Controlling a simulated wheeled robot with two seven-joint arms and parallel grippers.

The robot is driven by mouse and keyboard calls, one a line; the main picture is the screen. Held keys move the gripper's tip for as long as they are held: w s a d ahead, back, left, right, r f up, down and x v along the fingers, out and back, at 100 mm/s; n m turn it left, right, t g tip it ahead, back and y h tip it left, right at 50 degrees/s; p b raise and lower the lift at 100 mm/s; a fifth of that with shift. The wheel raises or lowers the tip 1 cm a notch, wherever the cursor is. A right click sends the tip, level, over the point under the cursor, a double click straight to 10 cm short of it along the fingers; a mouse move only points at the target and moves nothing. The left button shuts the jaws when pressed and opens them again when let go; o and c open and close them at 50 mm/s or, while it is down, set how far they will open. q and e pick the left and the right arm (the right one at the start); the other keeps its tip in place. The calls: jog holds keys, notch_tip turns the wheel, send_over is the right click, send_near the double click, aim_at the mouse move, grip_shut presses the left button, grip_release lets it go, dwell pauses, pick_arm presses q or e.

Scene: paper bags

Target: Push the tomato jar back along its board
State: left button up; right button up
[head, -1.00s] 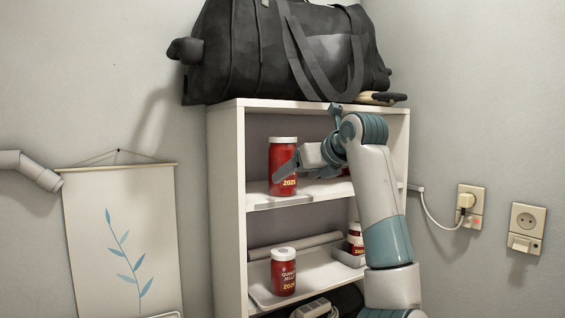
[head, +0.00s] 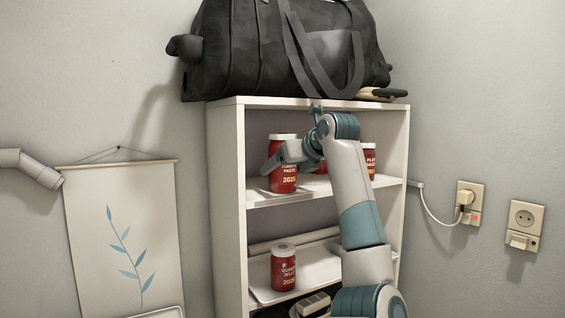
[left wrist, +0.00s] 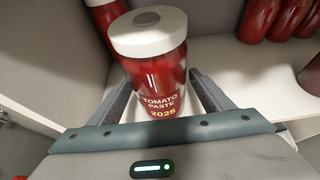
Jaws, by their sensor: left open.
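The tomato jar (head: 283,177), red with a white lid, stands upright on the upper shelf board (head: 313,191) toward its left side. In the left wrist view the jar (left wrist: 157,65) reads "TOMATO PASTE 2025" and stands between my spread fingers. My left gripper (head: 277,160) is open around the jar's upper part in the head view. The fingers flank the jar on both sides in the left wrist view, and I cannot tell whether they touch it. My right gripper is not in view.
Another red jar (head: 369,160) stands at the shelf's right, partly behind my arm. Several jars (left wrist: 285,18) show in the left wrist view. A "quince jelly" jar (head: 283,268) stands on the lower shelf. A black bag (head: 265,55) lies on top of the unit.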

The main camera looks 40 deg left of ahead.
pick_arm(q)
jog(key=c, duration=0.8)
jog(key=shift+r, duration=0.15)
jog(key=shift+a, duration=0.1)
jog(key=shift+a, duration=0.1)
